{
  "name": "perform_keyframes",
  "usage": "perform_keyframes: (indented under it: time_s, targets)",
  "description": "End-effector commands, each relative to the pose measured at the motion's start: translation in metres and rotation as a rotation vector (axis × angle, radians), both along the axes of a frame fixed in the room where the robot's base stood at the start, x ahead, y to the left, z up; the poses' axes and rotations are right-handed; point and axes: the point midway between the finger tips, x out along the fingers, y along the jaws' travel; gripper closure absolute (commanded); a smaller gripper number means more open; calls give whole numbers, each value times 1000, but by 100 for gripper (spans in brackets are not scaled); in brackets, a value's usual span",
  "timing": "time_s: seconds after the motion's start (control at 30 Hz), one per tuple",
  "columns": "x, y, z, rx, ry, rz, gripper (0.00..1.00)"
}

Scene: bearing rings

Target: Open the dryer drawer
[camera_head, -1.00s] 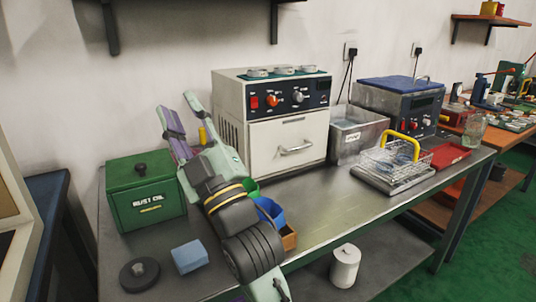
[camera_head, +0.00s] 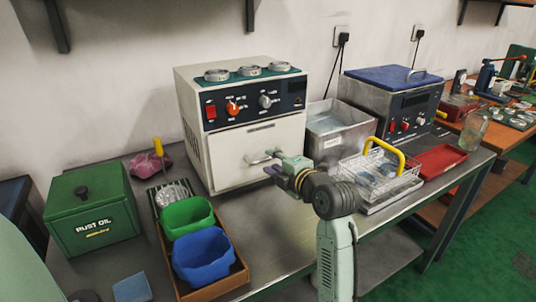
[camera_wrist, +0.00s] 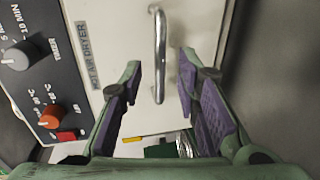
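The dryer (camera_head: 190,125) is a cream box with a dark control panel. Its drawer (camera_head: 225,165) has a pale front that looks flush with the body. A bar handle (camera_head: 258,159) shows on that front. In the wrist view the metal handle (camera_wrist: 160,35) stands upright in the picture, between my two fingers, with a gap on each side. My gripper (camera_head: 278,168) is at the handle's right end in the head view. In the wrist view my gripper (camera_wrist: 160,75) is open, with purple pads, and holds nothing. Part of the handle is hidden by my gripper in the head view.
Left of the dryer are a green rust oil box (camera_head: 95,215) and a tray (camera_head: 238,280) with green (camera_head: 187,215) and blue (camera_head: 204,256) bins. Right are a metal tank (camera_head: 340,145) and a wire basket (camera_head: 375,180). Bare tabletop (camera_head: 270,220) lies before the drawer.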

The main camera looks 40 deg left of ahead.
Motion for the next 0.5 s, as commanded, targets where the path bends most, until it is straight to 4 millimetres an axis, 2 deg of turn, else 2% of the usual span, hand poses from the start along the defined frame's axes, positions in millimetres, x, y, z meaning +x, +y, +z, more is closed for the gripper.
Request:
perform_keyframes:
  time_s: [0.1,0.2,0.5]
  targets:
    - [6,17,-2,0,1,1,70]
    - [10,25,-4,0,1,0,70]
    - [13,31,-7,1,-1,-1,70]
